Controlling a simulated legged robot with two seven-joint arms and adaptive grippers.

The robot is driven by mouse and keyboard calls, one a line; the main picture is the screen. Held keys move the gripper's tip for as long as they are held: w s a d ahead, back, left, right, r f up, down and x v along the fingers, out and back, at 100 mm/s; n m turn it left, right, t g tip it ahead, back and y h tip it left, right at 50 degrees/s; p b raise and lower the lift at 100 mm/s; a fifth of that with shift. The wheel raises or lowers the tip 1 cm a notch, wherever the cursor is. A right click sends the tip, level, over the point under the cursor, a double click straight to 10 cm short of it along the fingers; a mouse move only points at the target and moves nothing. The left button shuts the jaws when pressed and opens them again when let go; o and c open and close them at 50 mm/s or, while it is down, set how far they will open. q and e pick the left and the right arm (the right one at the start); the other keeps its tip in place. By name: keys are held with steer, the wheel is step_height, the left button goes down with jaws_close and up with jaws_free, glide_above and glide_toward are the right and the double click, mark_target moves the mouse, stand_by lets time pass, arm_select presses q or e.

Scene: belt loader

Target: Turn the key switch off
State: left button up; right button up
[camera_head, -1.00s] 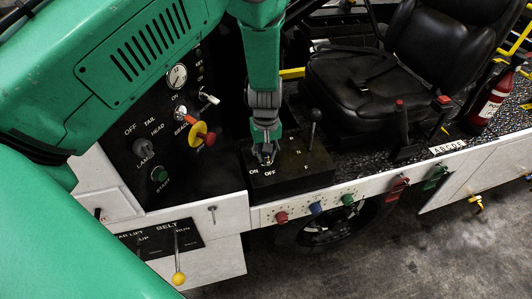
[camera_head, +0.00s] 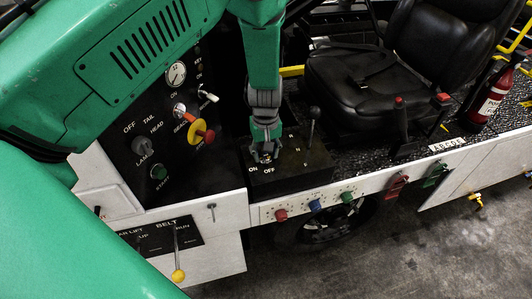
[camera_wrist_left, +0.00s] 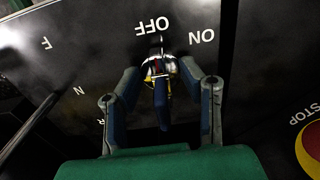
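The key switch (camera_wrist_left: 158,70) is on a black panel (camera_head: 310,178) between the seat and the control wall. In the left wrist view it has a metal collar and a dark key pointing toward the gripper, near the white OFF and ON labels. My left gripper (camera_wrist_left: 162,72) is open, with one finger on each side of the key and dark gaps visible between. In the head view the left gripper (camera_head: 265,156) points down at the switch just above the ON and OFF labels and hides most of it. My right gripper is not in view.
A black-knobbed lever (camera_head: 311,125) stands right of the gripper. A red and yellow stop button (camera_head: 204,134) is on the wall to the left. The seat (camera_head: 365,85) lies behind. Coloured knobs (camera_head: 315,206) line the front edge. A yellow-knobbed belt lever (camera_head: 178,275) is lower left.

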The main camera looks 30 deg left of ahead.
arm_select(q)
step_height(320, 180, up, 12)
steer(key=shift+f, duration=0.1)
stand_by(0.5)
